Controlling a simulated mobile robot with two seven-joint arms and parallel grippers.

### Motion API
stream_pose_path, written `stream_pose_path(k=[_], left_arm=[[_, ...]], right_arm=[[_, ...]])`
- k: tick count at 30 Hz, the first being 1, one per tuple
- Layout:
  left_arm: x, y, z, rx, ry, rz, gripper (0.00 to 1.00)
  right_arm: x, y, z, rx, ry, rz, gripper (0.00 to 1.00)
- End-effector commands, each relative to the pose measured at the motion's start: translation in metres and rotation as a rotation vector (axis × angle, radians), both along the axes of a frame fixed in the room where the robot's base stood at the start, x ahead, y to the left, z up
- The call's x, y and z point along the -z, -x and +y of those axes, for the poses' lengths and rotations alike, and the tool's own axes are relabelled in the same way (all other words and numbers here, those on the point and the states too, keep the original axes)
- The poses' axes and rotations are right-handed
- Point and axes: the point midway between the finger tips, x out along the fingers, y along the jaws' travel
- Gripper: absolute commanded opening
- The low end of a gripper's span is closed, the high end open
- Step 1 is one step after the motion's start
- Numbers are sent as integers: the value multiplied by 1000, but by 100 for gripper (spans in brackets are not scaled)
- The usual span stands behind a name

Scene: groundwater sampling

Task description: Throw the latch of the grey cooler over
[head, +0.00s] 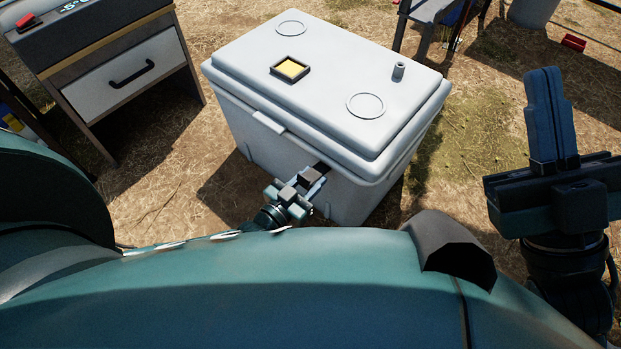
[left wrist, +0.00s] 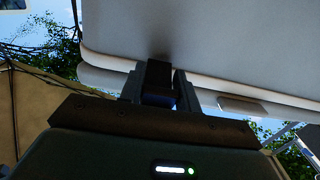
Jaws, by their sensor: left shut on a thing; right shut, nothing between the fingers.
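The grey cooler (head: 315,65) stands on the ground in front of me with its lid down. Its latch (left wrist: 158,75) is a dark block at the lid's front edge, seen in the left wrist view. My left gripper (head: 314,176) is at the cooler's front side, just under the lid rim, and is shut on the latch; its fingers (left wrist: 158,92) stand on both sides of the block. The fingers partly hide the latch in the head view. My right gripper (head: 545,115) is shut and empty, pointing up, well right of the cooler.
A pale tab (head: 268,121) sits on the cooler's front rim, left of my left gripper. A drawer cabinet (head: 115,75) stands at the left.

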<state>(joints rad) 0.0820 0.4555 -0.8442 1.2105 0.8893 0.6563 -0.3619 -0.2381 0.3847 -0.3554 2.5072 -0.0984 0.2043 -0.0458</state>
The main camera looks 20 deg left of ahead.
Motion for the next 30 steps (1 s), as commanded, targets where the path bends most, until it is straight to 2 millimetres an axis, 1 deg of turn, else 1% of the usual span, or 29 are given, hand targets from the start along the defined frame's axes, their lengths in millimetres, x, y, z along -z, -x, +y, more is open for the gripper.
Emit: stream_pose_path(k=[1,5,14,16,18,20,23,26,28,30], left_arm=[[0,0,0,-1,0,0,11],[0,0,0,-1,0,0,1],[-2,-1,1,-2,-3,8,0],[-4,0,1,-2,-8,20,0],[-7,-1,1,-2,-15,39,0],[-10,-1,1,-3,-22,59,0],[-15,-1,0,-3,-38,107,0],[-20,-1,0,-3,-58,164,0],[-23,-1,0,-3,-74,208,0],[-26,-2,0,-3,-89,255,0]], right_arm=[[0,0,0,0,0,0,0],[0,0,0,-1,1,0,0],[-4,-1,0,-1,0,5,0],[-4,-3,1,-1,-1,32,0],[13,-6,2,0,-10,137,0],[19,-7,3,1,-18,208,0],[35,-7,4,3,-32,352,0],[55,-2,7,6,-50,530,0],[72,6,9,8,-62,667,0],[69,4,6,40,-29,656,0]])
